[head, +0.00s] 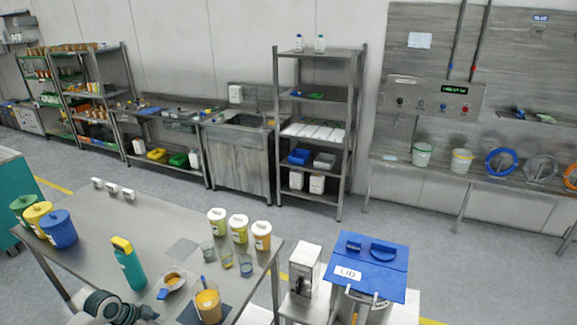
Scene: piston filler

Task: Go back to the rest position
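A dark arm part of mine with my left gripper (140,314) shows at the bottom edge, low left of centre, by the near edge of the steel table (140,220). It is cut off by the frame, and its fingers are too small and partial to read as open or shut. A teal bottle with a yellow cap (130,265) stands just beyond it. A scoop-like cup (172,284) and a jug with orange contents (207,303) are to its right. My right gripper is not in view.
Green, yellow and blue lidded tubs (60,229) stand at the table's left. Lidded jars (239,228) and small glasses (227,257) stand at its right. A blue-lidded machine (368,265) is at the lower right. Shelves (320,110) line the wall; the floor between is clear.

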